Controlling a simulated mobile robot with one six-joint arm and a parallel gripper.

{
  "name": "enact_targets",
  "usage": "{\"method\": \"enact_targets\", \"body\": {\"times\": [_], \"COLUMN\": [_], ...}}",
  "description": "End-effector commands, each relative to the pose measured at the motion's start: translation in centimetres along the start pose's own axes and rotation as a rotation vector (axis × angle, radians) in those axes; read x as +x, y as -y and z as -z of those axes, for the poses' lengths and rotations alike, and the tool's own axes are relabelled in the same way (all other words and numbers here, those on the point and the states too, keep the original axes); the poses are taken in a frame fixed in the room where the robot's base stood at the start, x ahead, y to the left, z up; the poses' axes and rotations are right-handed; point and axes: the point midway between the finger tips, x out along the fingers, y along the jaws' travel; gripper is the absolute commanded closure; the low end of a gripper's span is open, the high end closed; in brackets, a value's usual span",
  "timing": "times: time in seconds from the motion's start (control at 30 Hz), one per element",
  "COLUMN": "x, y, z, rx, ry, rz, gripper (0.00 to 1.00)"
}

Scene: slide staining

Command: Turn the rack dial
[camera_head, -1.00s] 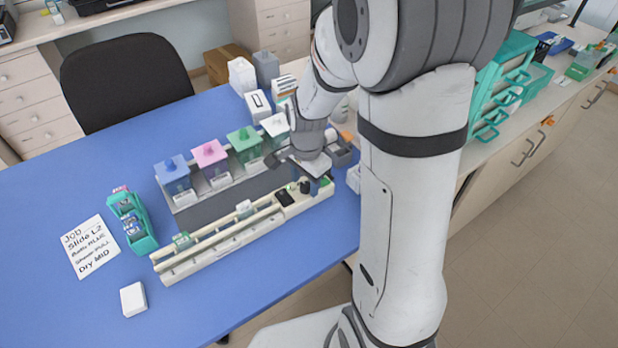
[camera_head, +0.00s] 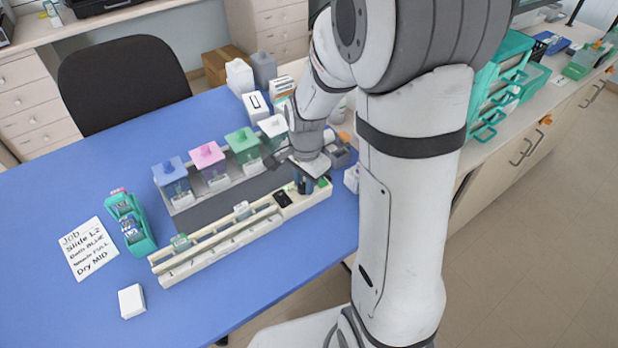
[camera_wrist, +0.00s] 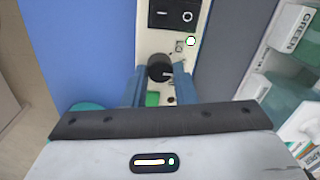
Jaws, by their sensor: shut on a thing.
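The rack (camera_head: 215,248) is a long cream unit along the front of the blue table. Its control end is at the right, under my gripper. In the wrist view the dial (camera_wrist: 160,67) is a round black knob on the cream panel (camera_wrist: 150,40). My gripper (camera_wrist: 161,74) points down with its two blue fingers on either side of the dial, shut on it. In the head view my gripper (camera_head: 304,184) stands at the rack's right end, and the dial is hidden there. A light mark on the dial's face is partly visible.
Blue (camera_head: 171,172), pink (camera_head: 208,157), green (camera_head: 243,143) and white lidded baths stand behind the rack. A teal slide holder (camera_head: 131,222), a written job card (camera_head: 89,249) and a white box (camera_head: 132,301) lie left. A black switch (camera_wrist: 178,14) and lit indicator (camera_wrist: 191,41) sit beside the dial.

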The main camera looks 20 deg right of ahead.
Motion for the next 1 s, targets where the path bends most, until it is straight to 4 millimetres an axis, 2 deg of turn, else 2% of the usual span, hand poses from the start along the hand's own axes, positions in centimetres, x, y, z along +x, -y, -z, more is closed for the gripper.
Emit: {"method": "enact_targets", "body": {"times": [0.67, 1.0], "x": [-0.04, 0.00], "y": [0.42, 0.45], "z": [-0.24, -0.23], "rx": [-0.054, -0.156], "ry": [0.003, 0.007], "rz": [0.009, 0.010], "gripper": [0.98, 0.98]}}
